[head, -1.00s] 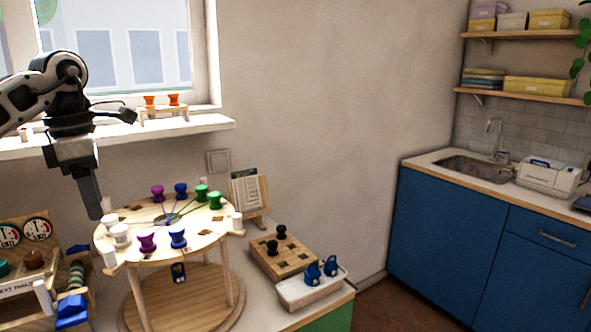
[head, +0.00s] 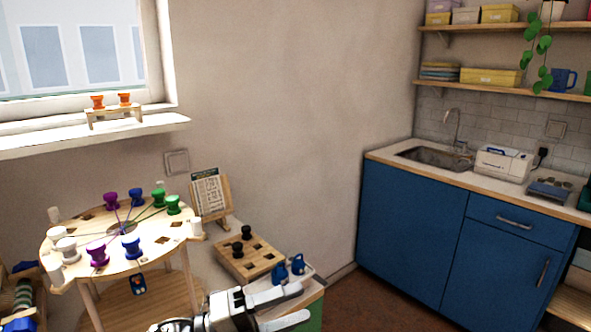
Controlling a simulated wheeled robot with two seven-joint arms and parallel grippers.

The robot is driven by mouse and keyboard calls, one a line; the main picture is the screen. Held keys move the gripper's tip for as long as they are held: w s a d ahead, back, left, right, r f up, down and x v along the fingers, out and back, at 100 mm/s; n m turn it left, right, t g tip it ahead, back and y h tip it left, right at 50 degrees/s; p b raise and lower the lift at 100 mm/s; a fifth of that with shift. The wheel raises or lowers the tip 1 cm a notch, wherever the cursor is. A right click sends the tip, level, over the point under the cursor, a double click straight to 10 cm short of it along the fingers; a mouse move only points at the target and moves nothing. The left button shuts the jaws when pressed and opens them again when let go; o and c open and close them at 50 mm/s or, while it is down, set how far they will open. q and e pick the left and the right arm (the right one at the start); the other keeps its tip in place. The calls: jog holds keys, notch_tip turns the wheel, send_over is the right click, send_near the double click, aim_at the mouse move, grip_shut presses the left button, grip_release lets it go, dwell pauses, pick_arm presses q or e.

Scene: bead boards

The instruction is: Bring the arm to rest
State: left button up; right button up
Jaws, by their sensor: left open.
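My left gripper (head: 303,304) shows at the bottom of the head view, low in front of the table. Its two pale fingers are spread apart and point right, with nothing between them. Part of my left arm is cut off by the lower picture edge. The gripper overlaps the front of a small pale tray (head: 308,283) in the picture; I cannot tell how far apart they are. My right gripper is not in view.
A round wooden board (head: 165,247) on legs carries white, purple, blue and green spools. A wooden block with square holes (head: 236,263) holds two black pegs. Blue pieces (head: 298,264) stand on the tray. Blue cabinets (head: 420,220) stand at right, beyond open floor.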

pick_arm(q)
jog(key=s+a+f+n+t+y, duration=0.2)
jog(key=a+f+n+t+y, duration=0.45)
jog(key=n, duration=0.55)
jog(key=s+a+f+n+t+y, duration=0.2)
jog(key=a+f+n+t+y, duration=0.15)
jog(key=f+n+y, duration=0.55)
jog(key=s+a+f+n+g+y, duration=0.1)
jog(key=s+a+f+n+g, duration=0.1)
jog(key=s+f+n, duration=0.3)
jog(key=s+a+f+n+g, duration=0.2)
jog(key=s+f+n+g, duration=0.1)
jog(key=s+f+n, duration=0.2)
notch_tip(320, 180, down, 2)
jog(key=s, duration=0.2)
jog(key=shift+s+a+f+n+y, duration=0.2)
jog(key=shift+s+a+n+y, duration=0.05)
jog(key=shift+s+n+y, duration=0.1)
